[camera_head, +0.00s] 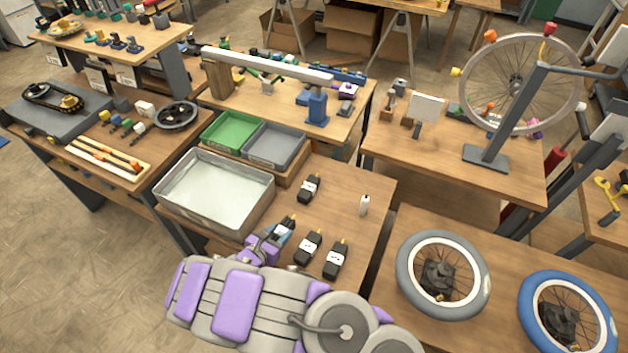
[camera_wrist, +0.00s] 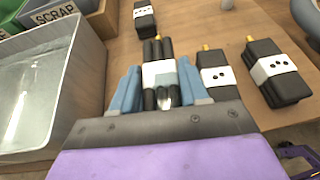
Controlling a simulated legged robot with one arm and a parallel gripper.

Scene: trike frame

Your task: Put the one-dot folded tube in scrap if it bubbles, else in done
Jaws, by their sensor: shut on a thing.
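My gripper (camera_wrist: 165,92) is shut on a black folded tube with a white band (camera_wrist: 158,73), between its blue fingers. I cannot make out dots on that band. In the head view my gripper (camera_head: 281,234) is low over the table, right of the water basin (camera_head: 172,209). Two more folded tubes with dotted bands and yellow tips stand to the right: a nearer one (camera_wrist: 215,78) and a farther one (camera_wrist: 272,69). Another folded tube (camera_head: 308,188) stands behind. The grey tray (camera_head: 273,146) seems to carry the SCRAP label (camera_wrist: 53,14); the green tray (camera_head: 228,131) is beside it.
A small white bottle (camera_head: 364,205) stands on the table's right part. The basin's raised metal wall is close to my gripper's left. Bare wood lies between the back tube and the bottle. Wheels lie on the table (camera_head: 388,290) to the right.

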